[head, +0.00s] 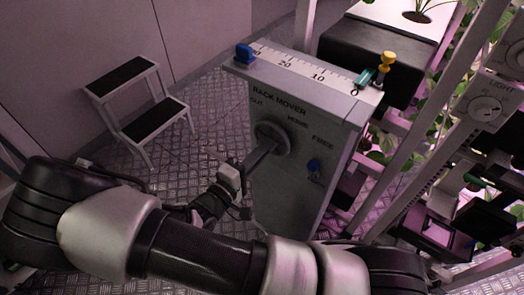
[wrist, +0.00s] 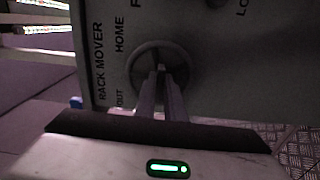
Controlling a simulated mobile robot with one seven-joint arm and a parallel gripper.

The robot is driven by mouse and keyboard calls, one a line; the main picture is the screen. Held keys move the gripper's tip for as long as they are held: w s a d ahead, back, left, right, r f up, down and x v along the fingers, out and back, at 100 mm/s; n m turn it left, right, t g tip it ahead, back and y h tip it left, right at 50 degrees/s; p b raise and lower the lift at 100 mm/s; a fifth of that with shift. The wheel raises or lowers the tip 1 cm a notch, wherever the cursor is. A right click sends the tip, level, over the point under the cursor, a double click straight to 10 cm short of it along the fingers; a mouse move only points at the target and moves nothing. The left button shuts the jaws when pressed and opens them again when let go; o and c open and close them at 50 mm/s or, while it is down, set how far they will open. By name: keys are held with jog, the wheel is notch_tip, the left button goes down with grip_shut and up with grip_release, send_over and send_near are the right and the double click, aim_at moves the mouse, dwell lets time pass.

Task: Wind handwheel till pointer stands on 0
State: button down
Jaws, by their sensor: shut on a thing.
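A grey cabinet (head: 290,190) lettered RACK MOVER stands in the middle of the head view. Its top scale (head: 300,68) reads 0 at the right, then 10, 20 and 30 leftward. A teal marker (head: 366,77) is beside the 0; a blue block (head: 244,53) is at the 30 end. I cannot tell which is the pointer.
A step stool (head: 140,105) stands on the floor at left. Plant racks and a LIGHT dial (head: 486,108) are close at right.

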jog(key=c, duration=1.8)
grip_release()
jog(key=shift+c, duration=0.2)
jog(key=p+v, duration=0.1)
jog(key=v, duration=1.6)
jog(key=shift+s+a+p, duration=0.2)
jog(key=shift+p, duration=0.15)
